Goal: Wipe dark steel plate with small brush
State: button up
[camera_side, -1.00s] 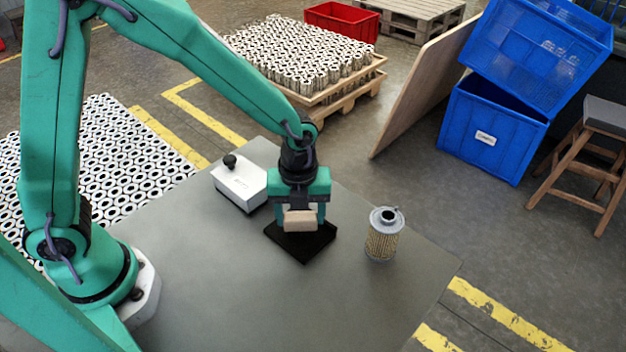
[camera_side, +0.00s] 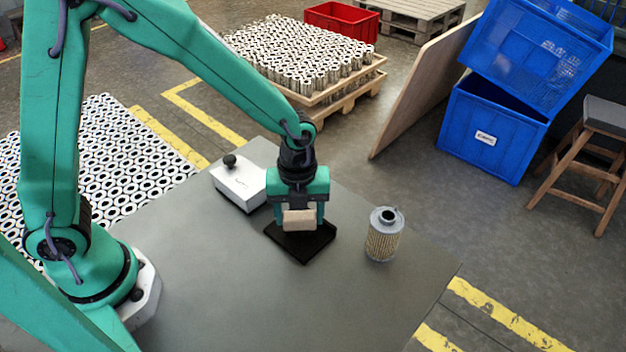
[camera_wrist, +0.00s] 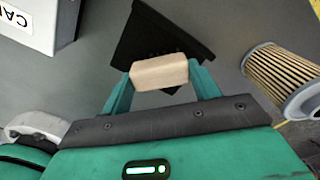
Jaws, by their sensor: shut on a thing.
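The dark steel plate (camera_side: 309,247) lies flat on the grey table; it also shows in the wrist view (camera_wrist: 165,32). My gripper (camera_side: 299,213) is over the plate, pointing down, and is shut on the small brush (camera_side: 299,221). The brush shows as a pale wooden block between the two teal fingers in the wrist view (camera_wrist: 159,73). Its underside is hidden in both views, so I cannot tell whether it touches the plate. The gripper covers the back part of the plate in the side view.
A white box with a black knob (camera_side: 240,186) stands left of the plate. A filter cartridge (camera_side: 384,236) stands upright to its right. The front of the table (camera_side: 270,310) is clear. Blue crates (camera_side: 492,130) and a stool (camera_side: 590,150) are on the floor beyond.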

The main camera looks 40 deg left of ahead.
jog(key=a, duration=0.5)
jog(key=shift+a+r, duration=0.1)
notch_tip(320, 180, up, 8)
dwell(0.6)
dwell(0.5)
